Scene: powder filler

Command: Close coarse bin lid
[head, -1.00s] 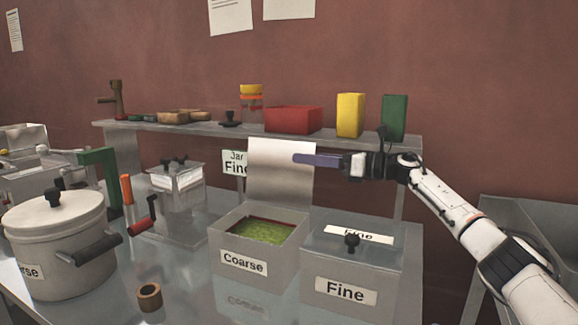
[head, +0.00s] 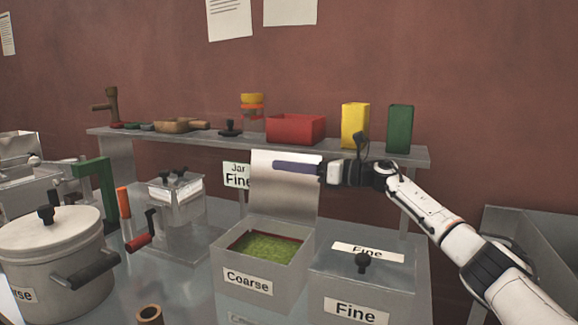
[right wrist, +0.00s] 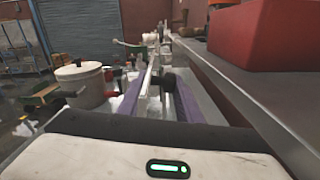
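The coarse bin (head: 290,272), a grey box labelled "Coarse", stands open with green contents inside. Its pale metal lid (head: 285,196) stands nearly upright at the bin's back edge. My right gripper (head: 285,167) comes in from the right at the lid's upper part, with one purple finger in front of it. In the right wrist view, the two purple fingers (right wrist: 160,102) are apart, with the lid (right wrist: 147,92) seen edge-on between them. The lid's black knob (right wrist: 168,81) is on the shelf side. Contact with the lid cannot be told. My left gripper is out of view.
The closed fine bin (head: 356,312) stands right of the coarse bin. Behind the lid is a shelf (head: 350,147) with a red box (head: 296,128), a yellow box (head: 355,125) and a green box (head: 400,128). A lidded pot (head: 50,250) stands at left.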

